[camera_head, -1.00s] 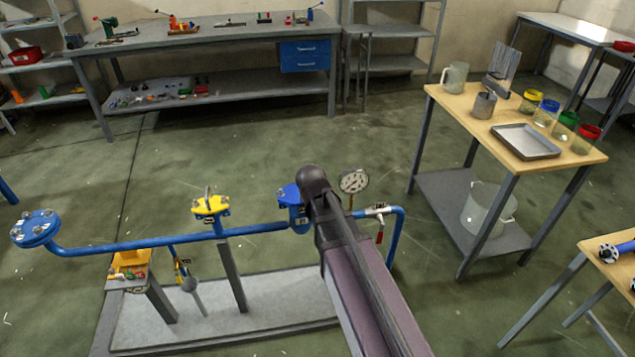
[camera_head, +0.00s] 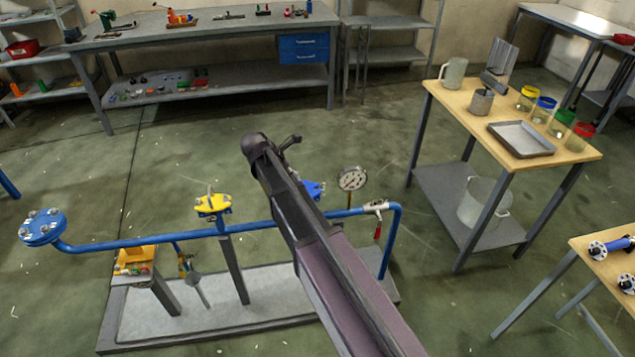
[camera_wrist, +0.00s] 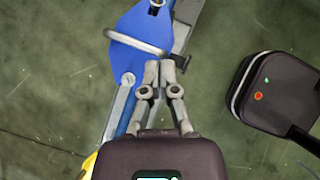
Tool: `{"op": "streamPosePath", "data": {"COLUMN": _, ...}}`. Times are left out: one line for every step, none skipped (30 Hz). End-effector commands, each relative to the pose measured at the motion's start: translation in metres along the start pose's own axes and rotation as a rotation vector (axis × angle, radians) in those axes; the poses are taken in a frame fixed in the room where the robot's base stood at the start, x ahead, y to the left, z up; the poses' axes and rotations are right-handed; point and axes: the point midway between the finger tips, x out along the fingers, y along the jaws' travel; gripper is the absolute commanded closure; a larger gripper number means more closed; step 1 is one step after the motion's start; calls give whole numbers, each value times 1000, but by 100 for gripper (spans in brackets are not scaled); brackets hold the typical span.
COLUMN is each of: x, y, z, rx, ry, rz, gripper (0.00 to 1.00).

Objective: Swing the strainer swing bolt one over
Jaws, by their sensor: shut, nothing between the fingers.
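The strainer, as I take it, is the blue-lidded fitting (camera_head: 313,189) on the blue pipe, mostly hidden behind my arm in the head view. In the wrist view its blue lid (camera_wrist: 135,25) carries a metal bail handle (camera_wrist: 134,43), with a bolt (camera_wrist: 128,79) at its lower edge and another bolt (camera_wrist: 156,6) at the top. My gripper (camera_wrist: 166,66) is shut and empty, its fingertips over the lid's lower right edge beside the handle. I cannot tell whether they touch. In the head view my gripper (camera_head: 292,141) shows small at the arm's end.
A yellow-topped fitting (camera_head: 212,205) and a blue flange (camera_head: 42,227) sit farther left on the pipe. A pressure gauge (camera_head: 351,179) and a red-handled valve (camera_head: 376,208) stand right of my arm. A wooden-topped table (camera_head: 458,100) with jars is at right. Floor behind the pipe is clear.

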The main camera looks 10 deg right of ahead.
Motion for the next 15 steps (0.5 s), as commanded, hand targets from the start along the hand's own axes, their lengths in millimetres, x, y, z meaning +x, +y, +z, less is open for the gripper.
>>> {"op": "streamPosePath", "data": {"x": 0, "y": 0, "z": 0, "rx": -4, "ry": -1, "rz": 0, "gripper": 100}}
{"op": "streamPosePath", "data": {"x": 0, "y": 0, "z": 0, "rx": -5, "ry": -2, "rz": 0, "gripper": 100}}
{"op": "streamPosePath", "data": {"x": 0, "y": 0, "z": 0, "rx": -4, "ry": -1, "rz": 0, "gripper": 100}}
{"op": "streamPosePath", "data": {"x": 0, "y": 0, "z": 0, "rx": -4, "ry": -1, "rz": 1, "gripper": 100}}
{"op": "streamPosePath", "data": {"x": 0, "y": 0, "z": -1, "rx": -4, "ry": -1, "rz": 1, "gripper": 100}}
{"op": "streamPosePath", "data": {"x": -1, "y": 0, "z": -1, "rx": -4, "ry": -1, "rz": 1, "gripper": 100}}
{"op": "streamPosePath", "data": {"x": -1, "y": 0, "z": -1, "rx": -4, "ry": -1, "rz": 1, "gripper": 100}}
{"op": "streamPosePath", "data": {"x": -1, "y": 0, "z": -1, "rx": -3, "ry": -1, "rz": 1, "gripper": 100}}
{"op": "streamPosePath", "data": {"x": 0, "y": 0, "z": -1, "rx": -3, "ry": -1, "rz": 1, "gripper": 100}}
{"op": "streamPosePath", "data": {"x": 0, "y": 0, "z": -1, "rx": -3, "ry": 0, "rz": 1, "gripper": 100}}
{"op": "streamPosePath", "data": {"x": 0, "y": 0, "z": -1, "rx": -3, "ry": 0, "rz": 1, "gripper": 100}}
{"op": "streamPosePath", "data": {"x": 1, "y": 0, "z": -1, "rx": -2, "ry": 0, "rz": 1, "gripper": 100}}
{"op": "streamPosePath", "data": {"x": 1, "y": 0, "z": -1, "rx": -2, "ry": 0, "rz": 1, "gripper": 100}}
{"op": "streamPosePath", "data": {"x": 2, "y": 0, "z": -2, "rx": -2, "ry": 0, "rz": 1, "gripper": 100}}
{"op": "streamPosePath", "data": {"x": 4, "y": 0, "z": -2, "rx": -2, "ry": 0, "rz": 1, "gripper": 100}}
